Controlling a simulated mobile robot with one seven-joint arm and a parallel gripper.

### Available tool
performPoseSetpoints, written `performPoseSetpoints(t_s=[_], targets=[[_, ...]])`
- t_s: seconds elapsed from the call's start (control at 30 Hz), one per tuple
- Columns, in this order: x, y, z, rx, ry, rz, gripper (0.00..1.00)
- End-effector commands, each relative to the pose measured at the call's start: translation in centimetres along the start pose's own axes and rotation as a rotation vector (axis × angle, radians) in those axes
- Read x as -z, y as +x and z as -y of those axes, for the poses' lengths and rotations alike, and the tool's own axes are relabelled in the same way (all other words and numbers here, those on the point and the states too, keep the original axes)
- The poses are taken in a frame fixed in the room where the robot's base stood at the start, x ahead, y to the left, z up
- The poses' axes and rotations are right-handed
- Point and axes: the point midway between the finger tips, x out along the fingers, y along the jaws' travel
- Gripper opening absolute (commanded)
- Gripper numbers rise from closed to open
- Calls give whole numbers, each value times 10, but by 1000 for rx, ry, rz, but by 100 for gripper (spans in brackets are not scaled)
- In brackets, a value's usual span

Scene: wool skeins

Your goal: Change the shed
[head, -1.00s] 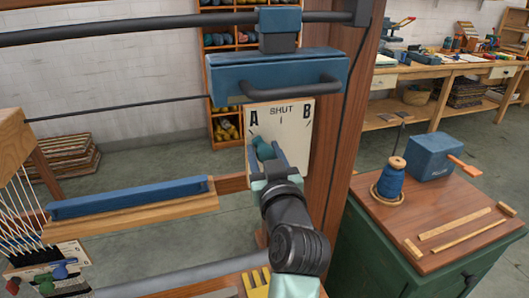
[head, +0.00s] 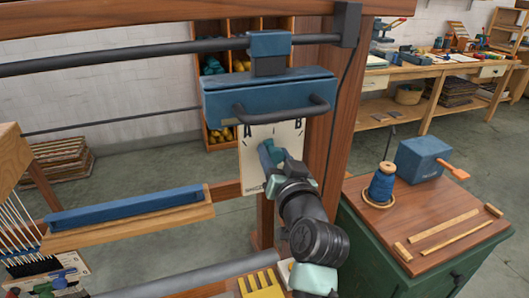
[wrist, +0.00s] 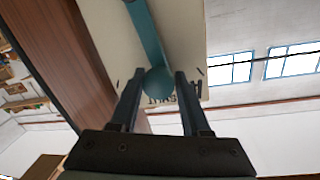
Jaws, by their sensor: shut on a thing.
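A pale dial plate (head: 287,132) marked A and B hangs on the loom's wooden post. A teal lever (wrist: 145,35) with a ball end stands out from the plate in the wrist view. My gripper (wrist: 157,95) has one finger on each side of the ball and is shut on the lever. In the head view, my gripper (head: 275,160) is in front of the plate and hides much of the lever, so its exact setting is hard to read. A blue beater (head: 270,95) with a dark handle hangs just above and covers the plate's top.
A blue bar on a wooden ledge (head: 130,222) lies to the left, with white warp threads (head: 18,230) beyond it. A green cabinet (head: 385,250) at the right carries a blue spool (head: 382,183), a blue box (head: 422,160) and wooden strips. A dark rod (head: 150,58) crosses above.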

Motion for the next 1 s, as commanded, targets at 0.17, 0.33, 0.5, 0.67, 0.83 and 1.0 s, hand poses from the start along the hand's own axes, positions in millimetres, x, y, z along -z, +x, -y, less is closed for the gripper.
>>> performPoseSetpoints(t_s=[0.17,0.33,0.5,0.67,0.83,1.0], targets=[[8,2,-17,-3,170,23,0],[10,3,-32,-1,325,42,0],[11,5,-45,0,457,57,0],[10,6,-55,1,556,70,0],[9,7,-62,2,626,78,0],[8,8,-65,4,664,83,0]])
